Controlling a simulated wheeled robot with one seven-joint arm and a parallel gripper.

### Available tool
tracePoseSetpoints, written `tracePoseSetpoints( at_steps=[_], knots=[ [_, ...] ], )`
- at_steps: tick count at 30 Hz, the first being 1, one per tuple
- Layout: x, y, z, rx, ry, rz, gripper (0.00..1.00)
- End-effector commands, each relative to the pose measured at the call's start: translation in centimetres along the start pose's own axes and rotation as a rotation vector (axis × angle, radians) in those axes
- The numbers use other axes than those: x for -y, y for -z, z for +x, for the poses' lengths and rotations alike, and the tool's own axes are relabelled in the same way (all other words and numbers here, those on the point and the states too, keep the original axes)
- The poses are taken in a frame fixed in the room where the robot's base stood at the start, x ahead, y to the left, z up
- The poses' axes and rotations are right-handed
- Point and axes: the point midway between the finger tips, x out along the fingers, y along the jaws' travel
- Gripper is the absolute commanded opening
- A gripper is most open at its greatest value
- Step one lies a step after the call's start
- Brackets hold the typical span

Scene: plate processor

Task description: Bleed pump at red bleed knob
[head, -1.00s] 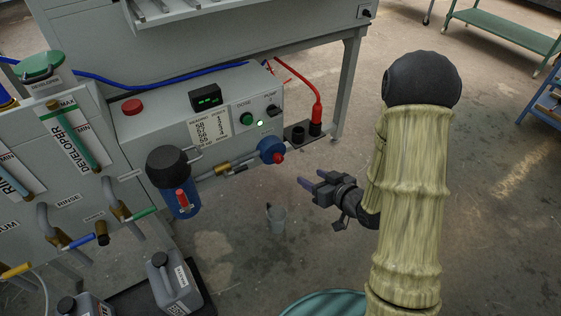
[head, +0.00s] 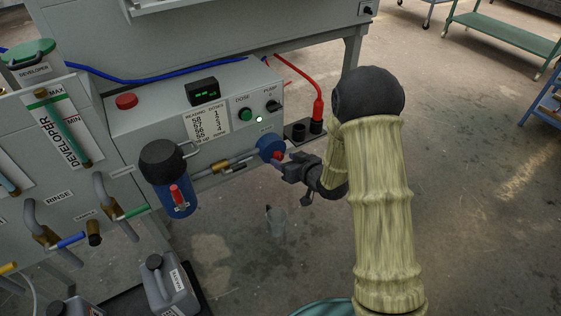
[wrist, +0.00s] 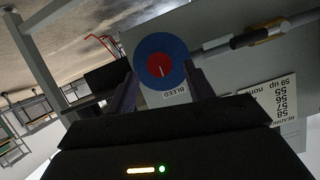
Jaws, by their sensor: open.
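The red bleed knob (wrist: 159,68) sits at the centre of a round blue pump head (wrist: 146,45) on the grey machine, with a BLEED label beside it. In the wrist view the knob and its pale pointer line show between my open fingers. In the head view my gripper (head: 281,164) is at the blue pump head (head: 269,147), and the knob is mostly hidden by the fingers. My gripper (wrist: 160,90) is open, with one finger on each side of the knob. I cannot tell whether the fingers touch it.
A blue filter canister (head: 178,197) with a black cap hangs left of the pump. Pipes with a brass fitting (head: 220,166) run between them. A small cup (head: 277,221) stands on the floor below. The grey control box (head: 160,115) is above.

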Motion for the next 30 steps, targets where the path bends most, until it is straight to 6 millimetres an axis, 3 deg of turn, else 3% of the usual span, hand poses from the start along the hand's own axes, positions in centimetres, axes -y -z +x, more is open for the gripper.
tracePoseSetpoints(
  at_steps=[6, 16, 17, 21, 24, 30],
  knots=[
    [0.0, -0.1, 2.9, -0.001, 0.000, -0.001, 0.52],
    [0.0, 0.0, 3.3, 0.001, -0.001, 0.000, 0.52],
    [0.0, 0.0, 3.3, 0.000, -0.001, 0.000, 0.50],
    [0.0, 0.0, 3.3, 0.000, -0.001, 0.000, 0.23],
    [0.0, 0.0, 3.3, 0.000, -0.001, 0.000, 0.08],
    [0.0, 0.0, 3.3, 0.000, -0.003, -0.007, 0.08]
  ],
)
